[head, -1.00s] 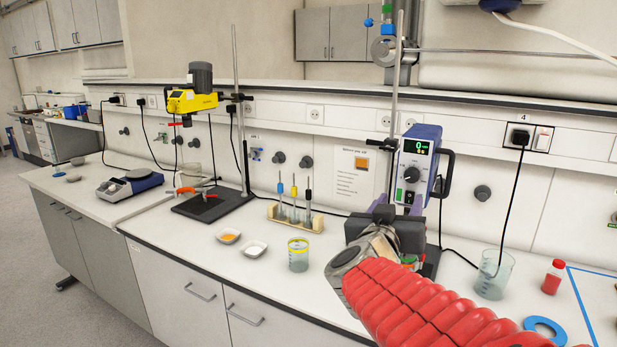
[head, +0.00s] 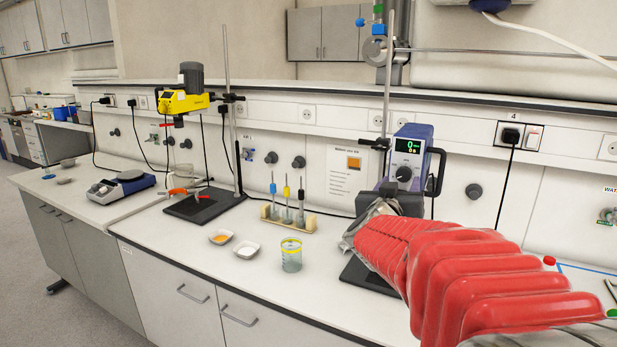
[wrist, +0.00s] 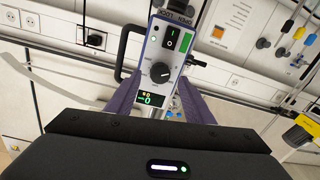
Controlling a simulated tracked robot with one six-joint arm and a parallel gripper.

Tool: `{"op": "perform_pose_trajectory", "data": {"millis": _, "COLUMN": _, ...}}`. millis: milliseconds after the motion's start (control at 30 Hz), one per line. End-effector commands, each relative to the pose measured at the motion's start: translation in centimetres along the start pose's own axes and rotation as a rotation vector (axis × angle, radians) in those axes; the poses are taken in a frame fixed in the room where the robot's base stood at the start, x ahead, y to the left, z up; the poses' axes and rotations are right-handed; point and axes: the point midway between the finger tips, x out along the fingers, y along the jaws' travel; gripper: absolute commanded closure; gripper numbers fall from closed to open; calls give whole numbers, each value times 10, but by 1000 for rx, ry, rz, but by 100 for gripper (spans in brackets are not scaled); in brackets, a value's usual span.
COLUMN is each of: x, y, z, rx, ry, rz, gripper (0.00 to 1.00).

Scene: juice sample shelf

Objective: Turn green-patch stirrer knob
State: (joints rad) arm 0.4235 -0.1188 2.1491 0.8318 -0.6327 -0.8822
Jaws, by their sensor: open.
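The blue-and-white stirrer (head: 417,131) hangs on a stand at the right in the head view. It has a green-lit display and a dark round knob (head: 404,173). In the wrist view the stirrer (wrist: 148,52) appears inverted, with a green patch (wrist: 186,42) beside its switch, the black knob (wrist: 160,73) below that, and the lit display at the bottom. My gripper (wrist: 160,78) is open. Its purple fingers reach toward the stirrer's face, one on each side of the knob in the picture. I cannot tell how far off they are; no contact shows. My red-sleeved arm hides the lower stirrer in the head view.
A yellow stirrer (head: 188,102) stands on the left. A rack of screwdriver-like tools (head: 290,221), two small dishes and a beaker (head: 291,255) are on the bench left of my arm. The stand rod (head: 388,80) and a black handle (head: 437,172) flank the blue stirrer.

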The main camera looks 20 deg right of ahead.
Motion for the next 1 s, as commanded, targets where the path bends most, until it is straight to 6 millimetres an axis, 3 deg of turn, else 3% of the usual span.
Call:
{"op": "perform_pose_trajectory", "data": {"millis": 300, "x": 29, "y": 0, "z": 0, "rx": 0, "ry": 0, "rz": -1, "gripper": 52}}
{"op": "perform_pose_trajectory", "data": {"millis": 667, "x": 31, "y": 0, "z": 0, "rx": 0, "ry": 0, "rz": -1, "gripper": 53}}
{"op": "perform_pose_trajectory", "data": {"millis": 1000, "x": 31, "y": -1, "z": 0, "rx": 0, "ry": 0, "rz": -1, "gripper": 77}}
